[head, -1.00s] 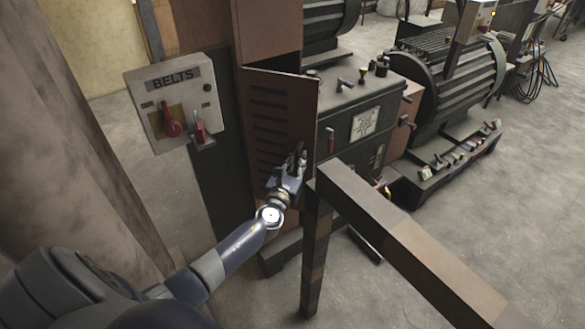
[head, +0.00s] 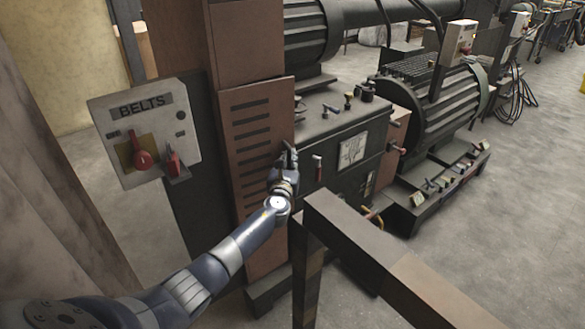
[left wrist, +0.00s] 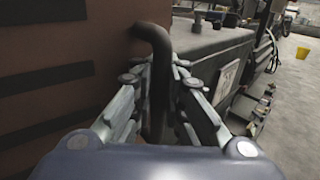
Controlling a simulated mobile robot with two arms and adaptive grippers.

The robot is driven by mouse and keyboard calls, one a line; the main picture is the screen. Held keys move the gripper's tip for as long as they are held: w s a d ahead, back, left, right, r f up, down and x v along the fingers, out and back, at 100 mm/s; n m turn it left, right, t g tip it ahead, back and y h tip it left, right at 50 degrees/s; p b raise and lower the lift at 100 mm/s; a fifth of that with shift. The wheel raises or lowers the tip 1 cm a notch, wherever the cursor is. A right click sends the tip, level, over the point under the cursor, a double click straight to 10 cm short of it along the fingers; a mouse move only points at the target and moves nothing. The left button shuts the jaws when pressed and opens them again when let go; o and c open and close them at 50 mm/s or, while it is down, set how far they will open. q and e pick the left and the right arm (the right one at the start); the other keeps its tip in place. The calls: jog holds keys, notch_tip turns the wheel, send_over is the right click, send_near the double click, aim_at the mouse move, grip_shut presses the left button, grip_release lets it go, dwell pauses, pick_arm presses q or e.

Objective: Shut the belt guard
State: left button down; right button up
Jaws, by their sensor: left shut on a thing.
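The belt guard (head: 262,122) is a reddish-brown slotted door on the tall housing beside the machine. In the head view it lies close to the housing front, its right edge near the dark gearbox; I cannot tell whether it is fully flush. In the left wrist view the guard's face (left wrist: 50,90) fills the left side. A dark bent handle (left wrist: 158,60) stands out from it. My left gripper (head: 287,158) is at the guard's right edge, with its fingers shut on the handle from both sides. My right gripper is not in view.
A grey BELTS switch box (head: 146,130) with red handles is left of the guard. A brown rail (head: 385,250) on a post stands close to the right of my left arm. The gearbox (head: 340,140) and a ribbed motor (head: 435,105) stand to the right.

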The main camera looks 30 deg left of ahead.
pick_arm(q)
jog(key=shift+w+a+f+n+g+y+b, duration=0.15)
jog(key=shift+w+a+n+g+y, duration=0.15)
jog(key=shift+a+y, duration=0.3)
jog(key=shift+w+a+r+n+g+y+b, duration=0.1)
jog(key=shift+w+a+n+g+y+b, duration=0.15)
jog(key=shift+a+n+y, duration=0.3)
jog(key=shift+f, duration=0.1)
